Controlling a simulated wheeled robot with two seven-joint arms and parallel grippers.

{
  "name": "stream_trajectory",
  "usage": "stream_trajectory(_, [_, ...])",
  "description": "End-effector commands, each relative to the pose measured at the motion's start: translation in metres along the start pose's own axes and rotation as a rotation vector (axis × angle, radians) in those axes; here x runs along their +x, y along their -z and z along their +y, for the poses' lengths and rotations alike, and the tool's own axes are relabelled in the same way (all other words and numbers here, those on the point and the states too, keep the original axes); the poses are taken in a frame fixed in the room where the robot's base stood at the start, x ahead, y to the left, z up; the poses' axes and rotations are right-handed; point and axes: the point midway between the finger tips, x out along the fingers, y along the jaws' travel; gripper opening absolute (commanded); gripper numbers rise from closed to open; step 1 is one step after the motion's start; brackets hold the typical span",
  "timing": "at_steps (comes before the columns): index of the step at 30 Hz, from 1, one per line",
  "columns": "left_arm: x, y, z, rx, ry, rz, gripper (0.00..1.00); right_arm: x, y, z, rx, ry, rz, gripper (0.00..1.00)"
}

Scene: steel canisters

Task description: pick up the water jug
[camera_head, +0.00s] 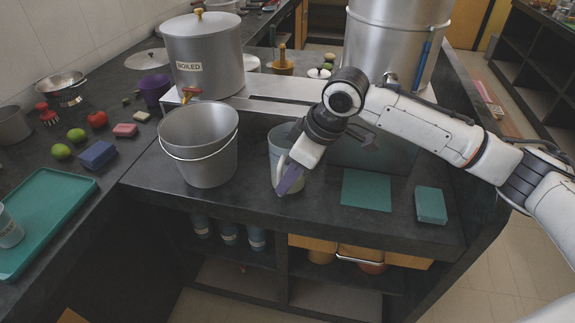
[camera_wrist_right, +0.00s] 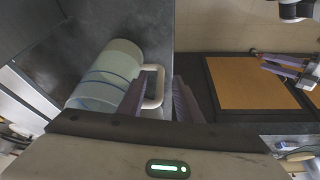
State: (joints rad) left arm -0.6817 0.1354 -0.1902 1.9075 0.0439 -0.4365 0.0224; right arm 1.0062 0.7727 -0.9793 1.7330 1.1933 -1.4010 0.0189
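The water jug is a pale grey-blue jug (camera_head: 279,147) with a white handle. It stands upright on the dark counter, partly hidden behind my right gripper in the head view. My right gripper (camera_head: 289,182) reaches down at the jug's handle side. In the right wrist view, the jug (camera_wrist_right: 112,72) lies left of centre and its handle (camera_wrist_right: 158,88) shows between the two fingers of the right gripper (camera_wrist_right: 160,95), which are apart. I cannot tell whether they touch the handle. My left gripper (camera_wrist_right: 288,68) appears at the right wrist view's right edge; its opening is unclear.
A steel bucket (camera_head: 201,148) stands close left of the jug. A steel shelf and large pots, one labelled BOILED (camera_head: 203,58), stand behind. A teal mat (camera_head: 366,190) and teal block (camera_head: 431,205) lie to the right. The counter's front edge is close.

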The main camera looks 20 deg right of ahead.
Motion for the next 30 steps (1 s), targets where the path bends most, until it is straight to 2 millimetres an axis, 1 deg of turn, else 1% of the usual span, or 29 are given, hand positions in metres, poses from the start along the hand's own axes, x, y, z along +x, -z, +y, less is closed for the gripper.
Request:
stream_trajectory(1, [-0.001, 0.001, 0.000, 0.000, 0.000, 0.000, 0.31, 0.009, 0.002, -0.003, 0.000, 0.003, -0.002, 0.32])
stream_trajectory(3, [-0.001, 0.001, 0.000, 0.000, -0.001, 0.000, 0.31, 0.019, 0.003, -0.003, 0.001, 0.003, -0.002, 0.32])
stream_trajectory(6, [-0.001, 0.000, 0.001, 0.001, -0.001, -0.001, 0.31, 0.031, 0.003, -0.003, 0.001, 0.002, -0.001, 0.32])
stream_trajectory(9, [-0.001, 0.000, 0.001, 0.000, -0.001, -0.001, 0.31, 0.035, 0.003, -0.002, 0.001, 0.001, -0.001, 0.32])
stream_trajectory(15, [-0.002, -0.002, 0.001, 0.000, -0.002, -0.004, 0.31, 0.035, 0.003, -0.003, 0.000, 0.000, 0.000, 0.32])
stream_trajectory(17, [-0.002, -0.002, 0.001, 0.000, -0.002, -0.005, 0.31, 0.035, 0.003, -0.003, 0.000, 0.000, 0.000, 0.22])
stream_trajectory(18, [-0.002, -0.002, 0.001, 0.000, -0.002, -0.005, 0.31, 0.035, 0.003, -0.003, 0.000, 0.000, 0.000, 0.15])
stream_trajectory(21, [-0.002, -0.002, 0.001, 0.000, -0.002, -0.004, 0.31, 0.035, 0.003, -0.003, 0.000, 0.000, 0.000, 0.00])
stream_trajectory(30, [-0.002, -0.002, 0.001, 0.000, -0.002, -0.003, 0.31, 0.034, 0.004, -0.002, -0.001, -0.001, 0.004, 0.00])
